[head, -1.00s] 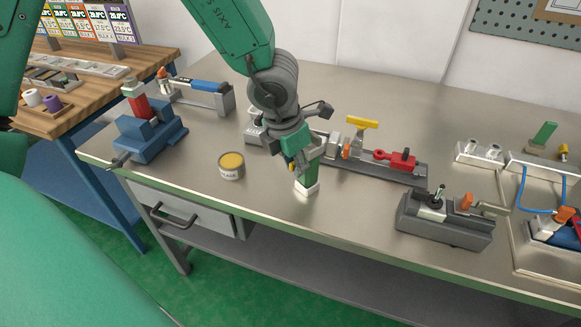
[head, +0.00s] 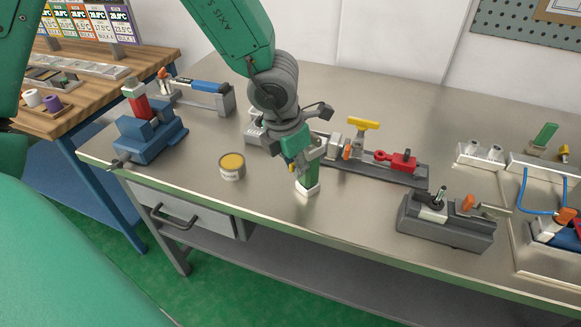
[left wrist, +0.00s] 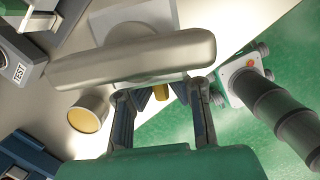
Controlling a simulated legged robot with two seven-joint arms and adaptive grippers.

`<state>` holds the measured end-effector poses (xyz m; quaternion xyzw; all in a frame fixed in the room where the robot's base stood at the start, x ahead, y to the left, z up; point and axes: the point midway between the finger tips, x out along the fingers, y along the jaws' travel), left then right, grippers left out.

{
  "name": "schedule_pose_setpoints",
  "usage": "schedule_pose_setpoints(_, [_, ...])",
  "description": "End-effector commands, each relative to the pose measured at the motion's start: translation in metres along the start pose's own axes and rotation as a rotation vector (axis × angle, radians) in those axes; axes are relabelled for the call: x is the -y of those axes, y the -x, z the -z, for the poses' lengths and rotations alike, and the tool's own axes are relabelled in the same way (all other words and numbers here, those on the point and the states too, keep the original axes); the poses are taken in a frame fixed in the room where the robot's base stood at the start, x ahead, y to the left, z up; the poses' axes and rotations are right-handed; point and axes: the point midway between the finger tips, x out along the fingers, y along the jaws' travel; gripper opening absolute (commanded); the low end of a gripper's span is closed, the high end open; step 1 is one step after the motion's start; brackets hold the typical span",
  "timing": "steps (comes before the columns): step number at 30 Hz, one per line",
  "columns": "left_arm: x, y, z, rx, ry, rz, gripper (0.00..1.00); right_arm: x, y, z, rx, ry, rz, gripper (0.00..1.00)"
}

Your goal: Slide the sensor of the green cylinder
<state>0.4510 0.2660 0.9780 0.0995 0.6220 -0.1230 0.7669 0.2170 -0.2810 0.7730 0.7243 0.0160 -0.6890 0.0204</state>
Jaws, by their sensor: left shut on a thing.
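In the left wrist view a pale rounded bar (left wrist: 130,60) crosses in front of the finger ends (left wrist: 160,95). A small yellow part (left wrist: 161,93) shows between the fingers; I cannot tell whether it is the sensor. My right gripper is not in view.
A yellow-topped can (head: 232,166) stands left of the gripper. Behind it is a long rail fixture (head: 375,170) with red and yellow parts. A grey fixture (head: 445,225) stands to the right. A blue vise (head: 150,137) is at the left.

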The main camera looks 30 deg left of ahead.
Motion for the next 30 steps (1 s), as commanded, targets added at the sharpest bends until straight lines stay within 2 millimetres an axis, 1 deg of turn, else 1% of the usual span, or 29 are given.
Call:
schedule_pose_setpoints(7, [0.0,-0.003,0.0,0.0,0.0,-0.001,0.0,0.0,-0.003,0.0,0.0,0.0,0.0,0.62])
schedule_pose_setpoints(30, [0.0,-0.026,0.005,0.0,-0.001,0.0,0.0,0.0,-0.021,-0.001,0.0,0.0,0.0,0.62])
